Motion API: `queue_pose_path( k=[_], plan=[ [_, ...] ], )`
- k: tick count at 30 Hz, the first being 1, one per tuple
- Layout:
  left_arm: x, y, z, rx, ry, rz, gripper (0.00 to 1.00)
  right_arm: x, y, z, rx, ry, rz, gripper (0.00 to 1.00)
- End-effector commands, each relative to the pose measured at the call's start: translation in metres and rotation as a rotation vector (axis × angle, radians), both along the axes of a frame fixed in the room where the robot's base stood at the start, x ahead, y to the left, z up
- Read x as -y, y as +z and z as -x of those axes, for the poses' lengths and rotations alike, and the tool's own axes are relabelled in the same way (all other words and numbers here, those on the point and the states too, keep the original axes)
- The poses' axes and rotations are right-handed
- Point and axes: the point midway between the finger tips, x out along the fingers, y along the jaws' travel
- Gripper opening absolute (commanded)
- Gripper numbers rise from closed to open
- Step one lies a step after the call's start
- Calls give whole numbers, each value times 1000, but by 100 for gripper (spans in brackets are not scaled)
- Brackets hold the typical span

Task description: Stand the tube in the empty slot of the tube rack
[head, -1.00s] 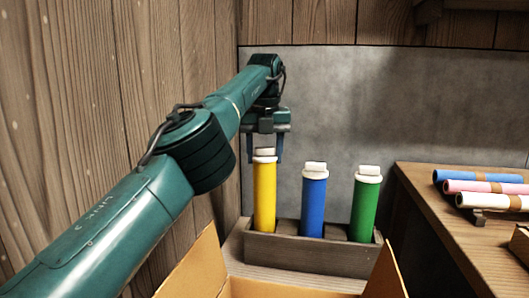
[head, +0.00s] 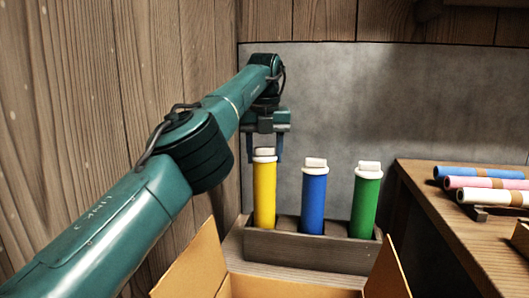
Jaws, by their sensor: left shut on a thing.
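The yellow tube (head: 264,200) with a white cap stands upright at the left end of the wooden tube rack (head: 305,253). Its lower end is hidden behind the rack's front wall, so I cannot tell whether it rests on the bottom. My left gripper (head: 265,158) points down from above and is shut on the yellow tube near its cap. A blue tube (head: 313,205) stands in the middle of the rack and a green tube (head: 365,207) at the right end, both white-capped. My right gripper is not in view.
An open cardboard box (head: 285,288) with raised flaps is in front of the rack. At the right, a wooden table (head: 455,225) bears blue, pink and white rolls (head: 490,185). A grey panel (head: 400,110) is behind the rack, and a plank wall (head: 100,100) at left.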

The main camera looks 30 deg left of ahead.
Motion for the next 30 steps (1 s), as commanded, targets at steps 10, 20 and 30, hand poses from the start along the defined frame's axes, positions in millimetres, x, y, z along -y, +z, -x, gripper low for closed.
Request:
queue_pose_path(
  k=[10, 20, 30],
  plan=[
    [0, -4, 0, 1, -1, -1, 10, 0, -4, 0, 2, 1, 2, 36],
    [0, -8, 0, 0, -1, 0, 10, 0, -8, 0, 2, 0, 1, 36],
    [0, -9, 0, 1, -1, -1, 10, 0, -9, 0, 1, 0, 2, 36]
  ],
)
